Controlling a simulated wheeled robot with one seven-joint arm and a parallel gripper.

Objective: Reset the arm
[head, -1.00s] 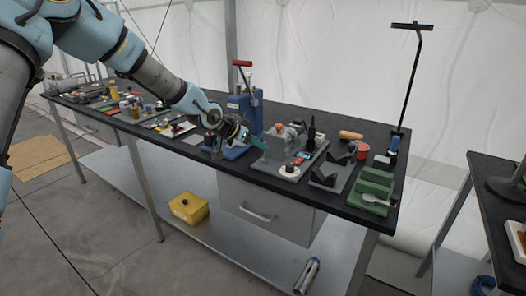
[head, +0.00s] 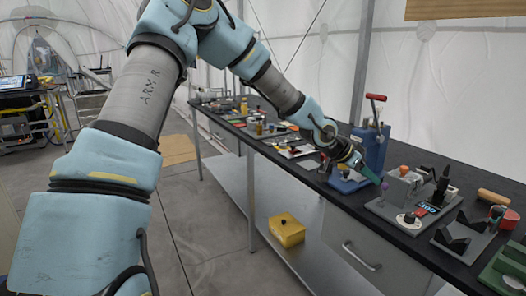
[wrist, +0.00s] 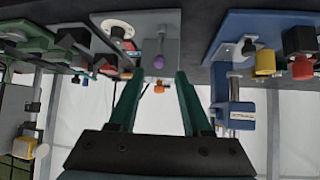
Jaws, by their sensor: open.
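My gripper (head: 370,174) is at the front of the black workbench (head: 408,232), beside the blue arbor press (head: 371,150) and at the left edge of a grey fixture (head: 405,185). In the wrist view my gripper (wrist: 156,84) has two green fingers spread apart with nothing held between them. A purple knob (wrist: 159,62) and a small orange part (wrist: 159,88) show in the gap beyond the fingers. I cannot tell whether a finger touches the fixture.
A red-handled lever tops the press. A black V-block (head: 455,240), a green holder (head: 507,268) and a wooden handle (head: 493,196) lie to the right. A yellow box (head: 287,231) sits on the lower shelf.

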